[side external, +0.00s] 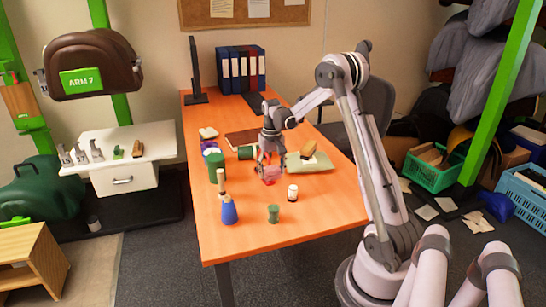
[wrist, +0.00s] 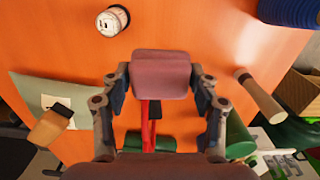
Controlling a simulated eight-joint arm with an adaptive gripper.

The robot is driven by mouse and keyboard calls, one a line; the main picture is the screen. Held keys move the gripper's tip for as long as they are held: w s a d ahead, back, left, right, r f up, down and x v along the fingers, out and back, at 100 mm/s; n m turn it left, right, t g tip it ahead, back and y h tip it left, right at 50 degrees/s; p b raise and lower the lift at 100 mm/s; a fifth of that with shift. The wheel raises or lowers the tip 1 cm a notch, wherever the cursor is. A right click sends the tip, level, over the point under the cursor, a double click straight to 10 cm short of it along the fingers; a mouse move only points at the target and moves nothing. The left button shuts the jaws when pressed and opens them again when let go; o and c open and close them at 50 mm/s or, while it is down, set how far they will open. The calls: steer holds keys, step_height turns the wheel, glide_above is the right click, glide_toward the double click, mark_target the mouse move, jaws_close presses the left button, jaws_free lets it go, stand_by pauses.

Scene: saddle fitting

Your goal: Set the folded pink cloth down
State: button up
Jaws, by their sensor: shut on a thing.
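The folded pink cloth (side external: 269,175) is a small rounded bundle low over the orange table (side external: 330,208), under my gripper (side external: 268,160). In the wrist view the cloth (wrist: 160,75) is a dusky pink pad between the two fingers of my gripper (wrist: 160,82), which is shut on it. I cannot tell whether its underside touches the tabletop. A red item (wrist: 150,112) shows partly behind the cloth in the wrist view, and much of it is hidden.
A grey-green sheet (side external: 322,163) with a brush (side external: 308,149) lies to the right. A green cylinder (side external: 215,164) stands left. The front right tabletop is clear.

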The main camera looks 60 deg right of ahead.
glide_above(251, 197)
step_height(251, 197, down, 5)
steer(key=shift+s+r, duration=0.1)
steer(key=shift+r, duration=0.1)
steer(key=shift+f, duration=2.05)
steer(key=shift+f, duration=0.1)
steer(key=o, duration=1.1)
steer(key=shift+o, duration=0.2)
